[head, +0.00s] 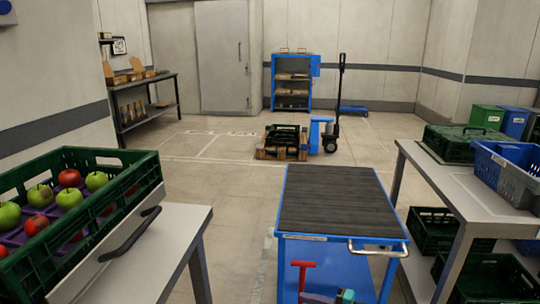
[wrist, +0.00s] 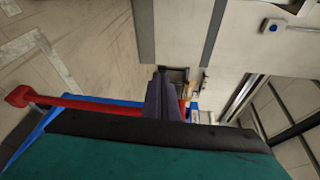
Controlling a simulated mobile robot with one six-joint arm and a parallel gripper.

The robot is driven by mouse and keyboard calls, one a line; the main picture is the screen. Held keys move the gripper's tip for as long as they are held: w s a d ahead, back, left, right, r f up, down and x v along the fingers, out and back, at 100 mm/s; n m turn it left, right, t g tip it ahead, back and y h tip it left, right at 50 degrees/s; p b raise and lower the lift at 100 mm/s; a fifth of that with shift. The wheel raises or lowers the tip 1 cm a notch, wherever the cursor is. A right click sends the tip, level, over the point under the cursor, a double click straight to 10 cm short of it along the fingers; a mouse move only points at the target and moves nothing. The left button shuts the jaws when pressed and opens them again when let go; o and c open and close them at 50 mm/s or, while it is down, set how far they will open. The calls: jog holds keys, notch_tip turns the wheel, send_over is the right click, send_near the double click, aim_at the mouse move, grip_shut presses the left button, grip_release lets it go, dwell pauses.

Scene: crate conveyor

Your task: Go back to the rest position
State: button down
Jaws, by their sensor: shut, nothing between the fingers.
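My gripper (wrist: 164,98) shows in the wrist view as dark purple fingers close together, with nothing seen between them. Its teal body fills the bottom of that view. In the head view only a small purple and teal part of it shows at the bottom edge, in front of the blue cart (head: 340,203). The rest of my arm is hidden. A red T-shaped thing (head: 303,268) stands beside it in the head view; it also shows at the left of the wrist view (wrist: 80,103). I cannot tell whether the gripper touches it.
A green crate (head: 130,195) of red and green apples stands at left on a table (head: 190,235). At right a table (head: 462,192) holds a green crate (head: 450,143) and a blue-grey crate (head: 505,172). A pallet truck (head: 331,130) stands behind the cart. Floor is clear between.

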jog(key=s+a+f+n+g+h+p, duration=0.1)
jog(key=s+a+f+g+h+p, duration=0.15)
jog(key=s+a+p, duration=0.4)
jog(key=s+a+f+n+g+h+p, duration=0.1)
jog(key=s+f+n+g+p, duration=0.2)
jog(key=s, duration=0.6)
jog(key=s+a+f+g+h+p, duration=0.25)
jog(key=s+g+p, duration=0.25)
jog(key=s, duration=0.3)
jog(key=s+d+f+n+g+h+p, duration=0.2)
jog(key=s+d+h+p, duration=0.15)
jog(key=s, duration=0.55)
jog(key=s+d+f+h, duration=0.1)
jog(key=d+h, duration=0.1)
jog(key=d, duration=0.3)
jog(key=s+d+f+h, duration=0.1)
jog(key=d+h, duration=0.2)
jog(key=d, duration=0.2)
jog(key=shift+s+d+f+n, duration=0.25)
jog(key=shift+s+d+n, duration=0.05)
jog(key=shift+s+n, duration=0.1)
jog(key=shift+d+g, duration=0.1)
jog(key=shift+g, duration=0.15)
